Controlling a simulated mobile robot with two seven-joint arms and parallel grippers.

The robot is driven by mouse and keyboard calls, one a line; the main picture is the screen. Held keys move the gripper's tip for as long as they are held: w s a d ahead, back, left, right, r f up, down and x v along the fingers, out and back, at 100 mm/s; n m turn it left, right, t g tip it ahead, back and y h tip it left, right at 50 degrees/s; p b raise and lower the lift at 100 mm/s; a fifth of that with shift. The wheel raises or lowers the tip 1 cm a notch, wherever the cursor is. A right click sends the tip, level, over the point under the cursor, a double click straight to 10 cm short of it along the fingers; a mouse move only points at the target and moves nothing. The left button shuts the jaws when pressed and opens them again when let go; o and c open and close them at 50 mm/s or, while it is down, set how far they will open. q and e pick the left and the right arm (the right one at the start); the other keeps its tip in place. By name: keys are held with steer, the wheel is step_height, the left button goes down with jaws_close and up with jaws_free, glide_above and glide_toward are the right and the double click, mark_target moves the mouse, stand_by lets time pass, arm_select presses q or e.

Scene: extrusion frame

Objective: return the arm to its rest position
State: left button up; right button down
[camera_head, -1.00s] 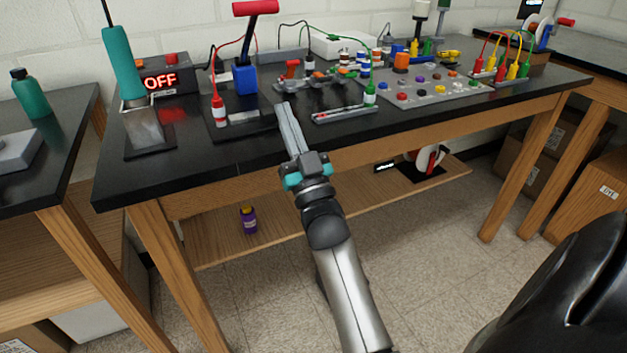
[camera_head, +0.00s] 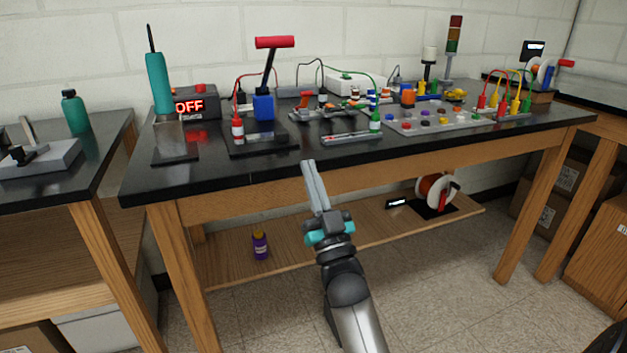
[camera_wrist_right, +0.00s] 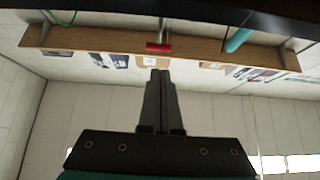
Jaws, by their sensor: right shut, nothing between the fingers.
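My right gripper (camera_head: 314,185) is in front of the black-topped workbench (camera_head: 300,165), with its fingers pointing up toward the bench's front edge. The fingers are together and hold nothing. In the right wrist view the shut fingers (camera_wrist_right: 160,100) point up the picture, with nothing between them. My right arm comes in from the bottom of the head view. My left gripper is not in view.
The bench carries a red-handled lever switch (camera_head: 264,105), a box reading OFF (camera_head: 190,107) and a button panel (camera_head: 450,118). Below, a shelf (camera_head: 330,240) holds a purple bottle (camera_head: 260,245). Another bench (camera_head: 60,185) stands at left. Floor in front is open.

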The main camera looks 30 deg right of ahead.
stand_by(0.8)
